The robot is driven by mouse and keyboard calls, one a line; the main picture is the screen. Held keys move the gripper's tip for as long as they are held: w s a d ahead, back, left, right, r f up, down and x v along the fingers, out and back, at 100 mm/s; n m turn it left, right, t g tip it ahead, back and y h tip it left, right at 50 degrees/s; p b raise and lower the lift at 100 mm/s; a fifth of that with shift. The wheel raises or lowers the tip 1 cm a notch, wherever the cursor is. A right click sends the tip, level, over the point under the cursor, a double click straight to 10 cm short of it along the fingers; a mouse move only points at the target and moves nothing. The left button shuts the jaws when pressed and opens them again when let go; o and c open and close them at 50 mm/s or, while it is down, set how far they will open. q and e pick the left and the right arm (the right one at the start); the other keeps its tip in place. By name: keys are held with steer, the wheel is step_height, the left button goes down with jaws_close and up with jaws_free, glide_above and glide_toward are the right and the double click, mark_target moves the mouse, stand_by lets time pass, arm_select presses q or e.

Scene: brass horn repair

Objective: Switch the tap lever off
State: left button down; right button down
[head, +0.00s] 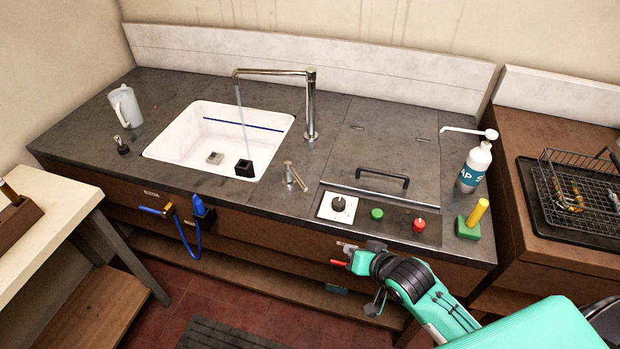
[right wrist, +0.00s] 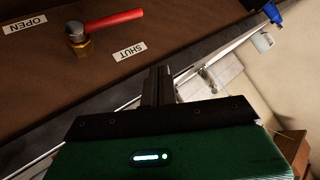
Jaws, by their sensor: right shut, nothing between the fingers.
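A chrome tap (head: 311,105) stands behind the white sink (head: 160,150), and a thin stream of water (head: 242,120) falls from its spout. A small chrome lever (head: 290,176) stands on the counter right of the sink. A valve with a red lever (head: 340,263) is on the cabinet front; in the right wrist view the red lever (right wrist: 115,20) extends rightward from its brass body, between an OPEN label (right wrist: 25,22) and a SHUT label (right wrist: 130,50). My right gripper (head: 374,246) is shut and empty, just right of the red lever; its fingers show in the wrist view (right wrist: 157,84). My left gripper is out of view.
A panel with a knob and green and red buttons (head: 376,214) lies on the counter above my right gripper. A blue hose (head: 186,238) hangs on the cabinet front at left.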

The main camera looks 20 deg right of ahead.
mark_target(297, 177)
steer(key=w+d+r+m+t+y, duration=0.3)
steer(key=w+r+m+t+y, duration=0.15)
steer(key=w+r, duration=0.6)
steer(key=shift+h, duration=0.35)
steer(key=p+x, duration=0.1)
steer(key=x, duration=0.2)
steer(key=a+p+x, duration=0.1)
steer(key=x, duration=0.2)
steer(key=s+a+p+x, duration=0.1)
steer(key=p+x, duration=0.1)
steer(key=x, duration=0.2)
steer(key=shift+f, duration=0.35)
steer(key=shift+s+a+f, duration=0.2)
steer(key=shift+a+f, duration=0.05)
steer(key=shift+a, duration=0.3)
steer(key=shift+a+f, duration=0.2)
steer(key=shift+f, duration=0.05)
